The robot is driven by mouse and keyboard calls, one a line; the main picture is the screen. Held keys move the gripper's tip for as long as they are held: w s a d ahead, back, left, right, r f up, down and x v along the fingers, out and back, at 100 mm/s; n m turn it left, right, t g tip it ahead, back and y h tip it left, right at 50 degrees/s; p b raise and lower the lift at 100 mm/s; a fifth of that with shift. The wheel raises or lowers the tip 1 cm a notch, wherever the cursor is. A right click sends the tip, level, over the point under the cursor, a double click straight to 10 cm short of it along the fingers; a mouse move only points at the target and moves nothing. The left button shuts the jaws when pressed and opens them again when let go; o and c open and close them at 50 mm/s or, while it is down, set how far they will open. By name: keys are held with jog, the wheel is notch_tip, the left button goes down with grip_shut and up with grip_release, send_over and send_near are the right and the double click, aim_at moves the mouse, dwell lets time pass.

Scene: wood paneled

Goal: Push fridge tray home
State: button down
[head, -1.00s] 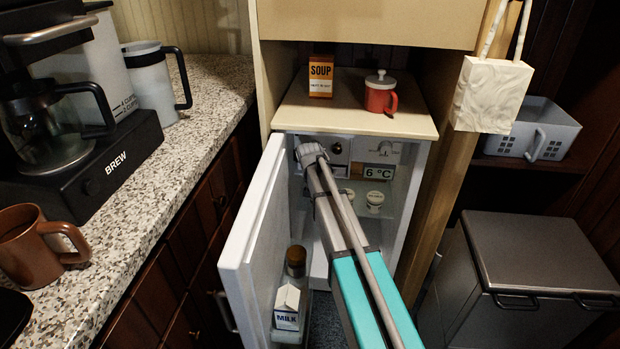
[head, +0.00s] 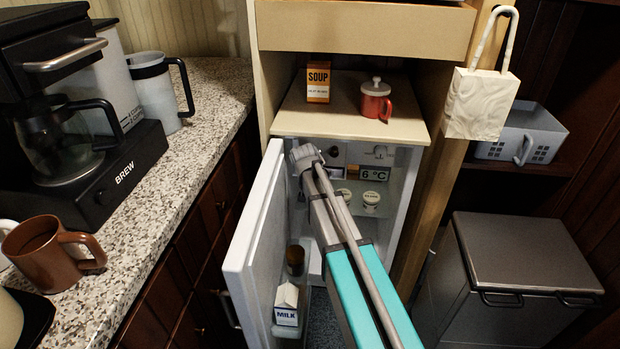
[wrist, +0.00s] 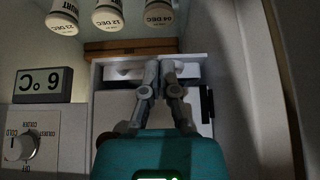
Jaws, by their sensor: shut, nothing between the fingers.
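The small fridge stands with its white door (head: 255,235) swung open to the left. My gripper (head: 305,158) reaches into its upper left part, and my arm hides much of the inside. In the wrist view, which shows the scene upside down, my gripper (wrist: 163,68) is shut and empty. Its fingertips are at a pale, box-like tray (wrist: 200,59); I cannot tell whether they touch it. How deep the tray sits is not clear. In the head view the tray is hard to make out behind my gripper.
Beside the tray are a 6 °C display (wrist: 43,86) and a dial (wrist: 20,148). Yoghurt pots (wrist: 110,15) stand on a glass shelf. The door holds a milk carton (head: 287,303) and a bottle (head: 295,261). A granite counter (head: 200,125) borders the left.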

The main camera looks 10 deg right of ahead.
jog(key=shift+p+v, duration=1.5)
jog(key=shift+v, duration=0.65)
jog(key=c, duration=1.2)
grip_release()
jog(key=shift+o, duration=1.1)
jog(key=shift+s, duration=0.3)
jog(key=shift+o, duration=0.3)
jog(key=s+d+f+n+g+y, duration=0.1)
jog(key=s+g, duration=0.2)
jog(key=s, duration=1)
jog(key=s+f+n+g+y, duration=0.1)
jog(key=s+n+g, duration=0.1)
jog(key=s, duration=1.1)
jog(key=shift+s+d+f+n+g, duration=0.3)
jog(key=shift+s+d+g, duration=0.05)
jog(key=shift+d+g, duration=0.05)
jog(key=shift+d, duration=0.1)
